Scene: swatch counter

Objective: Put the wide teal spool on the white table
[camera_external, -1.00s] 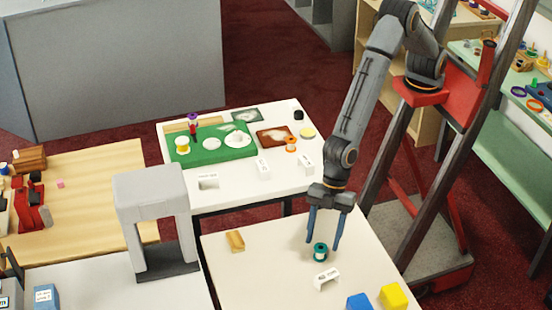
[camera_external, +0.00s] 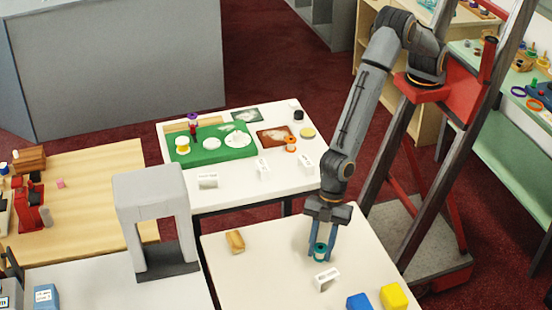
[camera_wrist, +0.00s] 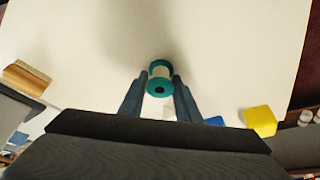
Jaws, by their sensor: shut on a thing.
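The teal spool (camera_external: 319,251) stands on the near white table (camera_external: 270,270), with a pale winding between its teal flanges. It also shows in the wrist view (camera_wrist: 160,77), between the fingertips. My gripper (camera_external: 321,246) points down and is shut on the spool, one finger on each side. In the wrist view my gripper (camera_wrist: 160,84) has its fingertips against the spool's sides. I cannot tell whether the spool is still touching the tabletop. A second white table (camera_external: 235,192) stands behind, with a green mat and several small things on it.
A white label stand (camera_external: 327,279) is just in front of the spool. A blue block (camera_external: 359,302) and a yellow block (camera_external: 394,296) lie at the near edge. A tan block (camera_external: 235,241) lies at left. A grey arch (camera_external: 150,190) stands further left.

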